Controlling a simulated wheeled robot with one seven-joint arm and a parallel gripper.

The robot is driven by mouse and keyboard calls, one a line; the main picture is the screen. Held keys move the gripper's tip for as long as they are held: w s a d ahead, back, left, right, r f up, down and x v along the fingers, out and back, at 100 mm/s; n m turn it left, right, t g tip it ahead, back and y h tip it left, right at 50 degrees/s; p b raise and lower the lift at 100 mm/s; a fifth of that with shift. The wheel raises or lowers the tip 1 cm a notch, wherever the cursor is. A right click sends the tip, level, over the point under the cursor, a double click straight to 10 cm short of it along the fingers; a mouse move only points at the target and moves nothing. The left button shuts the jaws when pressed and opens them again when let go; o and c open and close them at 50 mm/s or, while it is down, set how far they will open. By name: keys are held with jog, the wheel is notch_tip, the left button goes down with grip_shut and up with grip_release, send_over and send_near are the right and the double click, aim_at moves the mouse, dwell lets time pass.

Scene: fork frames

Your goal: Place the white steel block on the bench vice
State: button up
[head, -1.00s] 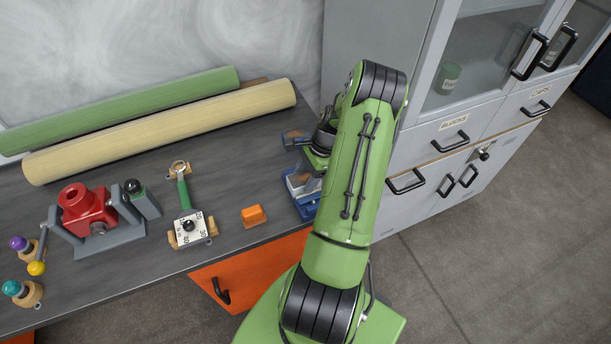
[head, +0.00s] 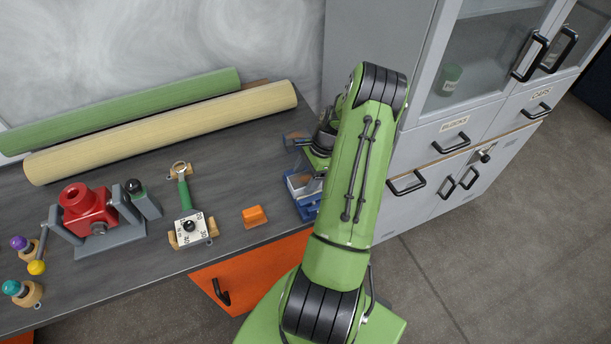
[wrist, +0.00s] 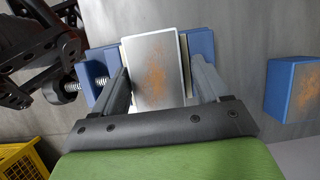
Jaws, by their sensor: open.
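The white steel block (wrist: 151,88) shows in the wrist view as a pale plate with a rusty patch on its top face. It lies over the blue bench vice (wrist: 202,44), whose screw sticks out on the left. My gripper (wrist: 160,66) is open, with one finger on each side of the block and narrow gaps visible. Whether the block rests fully on the vice is hidden. In the head view, the vice (head: 308,208) is at the bench's right end, partly behind my arm, and my gripper is mostly hidden.
A second blue block (wrist: 293,90) with a rusty grey top stands right of the vice in the wrist view. A yellow crate (wrist: 22,158) is at lower left. In the head view, an orange block (head: 254,216) lies left of the vice; a grey cabinet (head: 372,60) stands close by.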

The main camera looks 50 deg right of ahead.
jog(key=p+v, duration=0.2)
jog(key=v, duration=1)
jog(key=w+a+r+n+g+h, duration=0.2)
jog(key=w+a+r+n, duration=0.45)
jog(key=a+r, duration=0.35)
jog(key=a+r+n+h, duration=0.2)
jog(key=a+r+n, duration=0.35)
jog(key=a, duration=0.35)
jog(key=s+a+r+n+t, duration=0.2)
jog(key=s+a+n, duration=0.4)
jog(key=a, duration=0.1)
jog(key=s+a+r+n+t, duration=0.3)
jog(key=s+a+n, duration=0.3)
jog(key=s+a, duration=0.1)
jog(key=shift+a, duration=0.8)
jog(key=shift+r, duration=0.1)
